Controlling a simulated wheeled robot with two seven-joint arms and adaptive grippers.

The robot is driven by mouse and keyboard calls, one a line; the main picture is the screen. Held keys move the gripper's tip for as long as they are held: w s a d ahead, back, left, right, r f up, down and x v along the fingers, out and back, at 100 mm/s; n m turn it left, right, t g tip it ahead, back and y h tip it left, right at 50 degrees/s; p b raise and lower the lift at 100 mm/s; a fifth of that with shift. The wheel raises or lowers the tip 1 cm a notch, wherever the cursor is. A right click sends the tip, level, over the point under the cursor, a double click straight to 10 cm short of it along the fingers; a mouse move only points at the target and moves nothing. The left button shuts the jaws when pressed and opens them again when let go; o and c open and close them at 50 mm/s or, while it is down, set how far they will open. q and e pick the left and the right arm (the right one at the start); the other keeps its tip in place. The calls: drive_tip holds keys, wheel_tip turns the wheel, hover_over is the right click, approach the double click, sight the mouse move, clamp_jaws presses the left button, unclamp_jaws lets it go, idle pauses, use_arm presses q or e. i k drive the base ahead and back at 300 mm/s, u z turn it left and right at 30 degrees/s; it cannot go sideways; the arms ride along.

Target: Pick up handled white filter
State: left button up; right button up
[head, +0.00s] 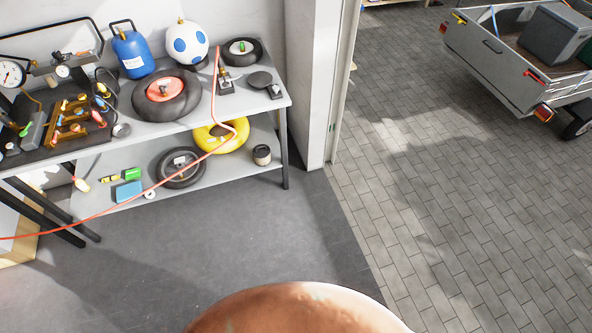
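I cannot make out a handled white filter in the head view. Neither of my grippers is in view. A two-level grey workbench (232,102) stands along the wall at the upper left, and small items on it are too small to name surely. A blue canister with a handle (133,54) and a white ball with blue patches (187,44) stand at the back of its top.
A large copper-coloured rounded thing (300,312) fills the bottom middle. An orange hose (150,187) hangs across the bench. A yellow ring (230,140) lies on the lower shelf. A trailer (510,62) stands at upper right. The paved floor between is clear.

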sight(261, 153)
drive_tip(key=u, duration=0.25)
drive_tip(key=k, duration=0.3)
drive_tip(key=z, duration=0.9)
drive_tip(key=i, duration=1.05)
drive_tip(key=u, duration=1.2)
drive_tip(key=i, duration=0.85)
drive_tip(key=u, duration=1.05)
